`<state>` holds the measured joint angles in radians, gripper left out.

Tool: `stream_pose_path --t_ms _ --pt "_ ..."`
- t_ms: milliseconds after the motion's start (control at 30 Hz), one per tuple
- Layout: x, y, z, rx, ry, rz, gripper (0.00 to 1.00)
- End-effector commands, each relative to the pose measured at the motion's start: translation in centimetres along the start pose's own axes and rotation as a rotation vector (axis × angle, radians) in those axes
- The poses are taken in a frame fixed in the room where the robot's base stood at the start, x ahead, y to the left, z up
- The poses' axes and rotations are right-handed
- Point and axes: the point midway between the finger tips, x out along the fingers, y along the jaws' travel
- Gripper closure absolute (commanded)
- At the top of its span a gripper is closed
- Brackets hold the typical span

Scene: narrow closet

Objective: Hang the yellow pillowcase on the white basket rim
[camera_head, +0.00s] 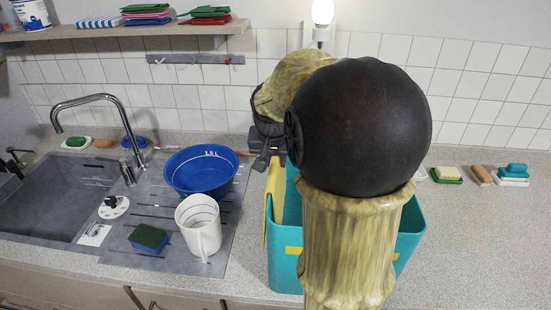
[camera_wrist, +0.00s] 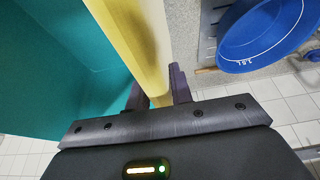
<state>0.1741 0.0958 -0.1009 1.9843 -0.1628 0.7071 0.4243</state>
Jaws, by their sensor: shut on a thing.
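A yellow cloth (camera_head: 276,185), which looks like the pillowcase, runs along the left rim of a teal basket (camera_head: 281,274). Part of it hangs down outside the basket's left side. I see no white basket; the only basket-like container is teal. My gripper (camera_head: 264,161) is above the far left corner of the basket, pointing down, its fingers shut on the cloth's end. In the wrist view the cloth (camera_wrist: 137,42) is a narrow strip between the fingers (camera_wrist: 158,97), with the teal basket wall (camera_wrist: 60,60) to its left. My arm hides much of the basket's inside.
Left of the basket stand a white jug (camera_head: 203,232) and a blue bowl (camera_head: 202,172), close by. A sponge (camera_head: 148,238) lies near the sink (camera_head: 58,205). Soap dishes and brushes (camera_head: 480,174) line the back right. The right front counter (camera_head: 490,250) is clear.

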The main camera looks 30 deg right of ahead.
Motion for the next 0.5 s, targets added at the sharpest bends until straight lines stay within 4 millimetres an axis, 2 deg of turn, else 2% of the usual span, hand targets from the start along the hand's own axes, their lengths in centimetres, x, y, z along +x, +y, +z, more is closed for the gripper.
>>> stream_pose_path --t_ms 33,133,167,500 --pt "-0.02 -0.04 0.00 -0.001 0.000 -0.001 0.74" --pt "-0.01 0.08 -0.04 0.002 0.000 0.000 0.54" --pt "0.00 0.14 -0.06 0.003 0.000 0.001 0.53" --pt "-0.23 0.34 -0.13 0.007 0.001 0.002 0.53"
